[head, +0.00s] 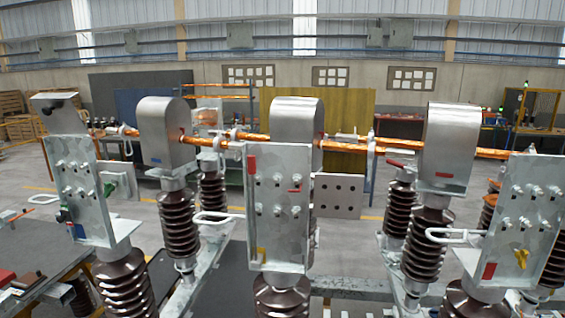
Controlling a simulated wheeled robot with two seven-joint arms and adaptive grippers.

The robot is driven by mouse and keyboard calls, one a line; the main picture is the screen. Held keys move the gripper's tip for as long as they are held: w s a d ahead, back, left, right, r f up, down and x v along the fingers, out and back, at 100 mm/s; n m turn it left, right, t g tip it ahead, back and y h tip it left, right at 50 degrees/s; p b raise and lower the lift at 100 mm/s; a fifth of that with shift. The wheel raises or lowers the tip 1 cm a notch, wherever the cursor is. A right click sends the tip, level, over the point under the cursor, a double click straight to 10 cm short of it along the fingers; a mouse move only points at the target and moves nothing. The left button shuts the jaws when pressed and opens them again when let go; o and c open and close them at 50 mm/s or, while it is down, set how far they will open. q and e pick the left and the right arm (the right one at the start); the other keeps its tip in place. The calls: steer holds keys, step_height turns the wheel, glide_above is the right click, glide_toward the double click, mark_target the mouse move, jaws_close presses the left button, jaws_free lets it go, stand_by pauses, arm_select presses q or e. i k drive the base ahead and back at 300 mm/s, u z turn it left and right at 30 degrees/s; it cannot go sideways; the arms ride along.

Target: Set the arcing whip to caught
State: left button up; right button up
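Neither of my grippers shows in the head view. Isolator frames stand ahead, with brown ribbed insulators carrying bolted metal plates, a left plate (82,188), a middle plate (281,205) and a right plate (524,222). Behind them are rounded metal hoods, a left hood (160,135), a middle hood (297,122) and a right hood (449,145). A copper-coloured bar (255,138) runs across at hood height, partly hidden by the hoods and plates. I cannot make out which part is the arcing whip, or whether it is caught.
White loop handles stick out at the left (217,216) and right (450,236). A dark bench (60,247) stands at lower left. A yellow panel (347,120) and a blue panel (135,110) stand behind. Grey floor shows between the insulators.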

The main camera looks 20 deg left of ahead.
mark_target(252, 160)
steer(key=k, duration=0.7)
steer(key=u, duration=0.85)
steer(key=i, duration=0.45)
steer(key=u, duration=0.05)
